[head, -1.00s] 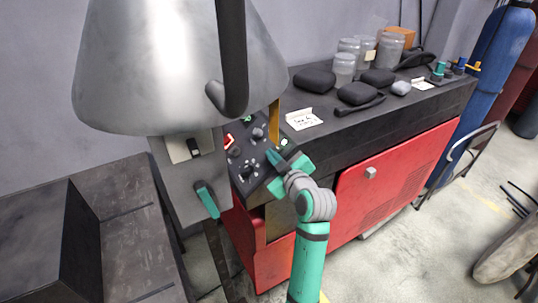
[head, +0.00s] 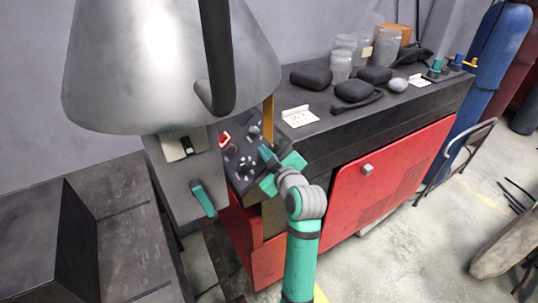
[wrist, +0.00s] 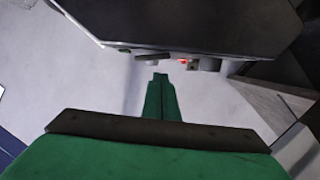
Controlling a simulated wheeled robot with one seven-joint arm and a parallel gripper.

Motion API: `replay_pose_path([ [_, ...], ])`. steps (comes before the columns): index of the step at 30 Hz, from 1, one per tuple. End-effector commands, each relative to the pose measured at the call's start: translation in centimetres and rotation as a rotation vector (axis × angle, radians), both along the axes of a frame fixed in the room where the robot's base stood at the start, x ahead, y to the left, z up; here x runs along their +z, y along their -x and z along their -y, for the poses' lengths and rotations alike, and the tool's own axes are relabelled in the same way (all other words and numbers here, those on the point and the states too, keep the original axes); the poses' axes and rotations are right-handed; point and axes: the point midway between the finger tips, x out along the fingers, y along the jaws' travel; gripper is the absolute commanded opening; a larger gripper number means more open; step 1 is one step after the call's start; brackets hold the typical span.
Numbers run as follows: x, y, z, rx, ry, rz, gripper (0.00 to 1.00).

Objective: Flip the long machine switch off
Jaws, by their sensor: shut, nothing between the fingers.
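A dark control panel (head: 238,178) with small knobs and switches faces my arm beneath the large metal cone. A red switch (head: 225,139) and a grey knob (head: 254,131) show on it. I cannot tell which control is the long machine switch. My gripper (head: 264,153) is at the panel's right side, its fingers pointing towards the controls. In the wrist view the green fingers (wrist: 160,82) are shut together and empty. Beyond their tips are a grey bar-like control (wrist: 152,57) and a red-lit spot (wrist: 183,61). Contact cannot be told; my gripper hides part of the panel.
The metal cone (head: 165,70) and a dark curved handle (head: 215,60) overhang the panel. A teal lever (head: 203,198) is on the grey housing left of it. A black-topped bench with a red cabinet (head: 385,185) runs to the right. Open floor lies in front.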

Motion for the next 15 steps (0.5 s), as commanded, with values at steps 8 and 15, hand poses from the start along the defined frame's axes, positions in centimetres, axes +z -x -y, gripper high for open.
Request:
replay_pose_path([
  [8,2.0,4.0,0.9,-0.012,-0.001,0.002,0.00],
  [15,2.7,7.9,1.6,0.002,0.000,0.001,0.00],
])
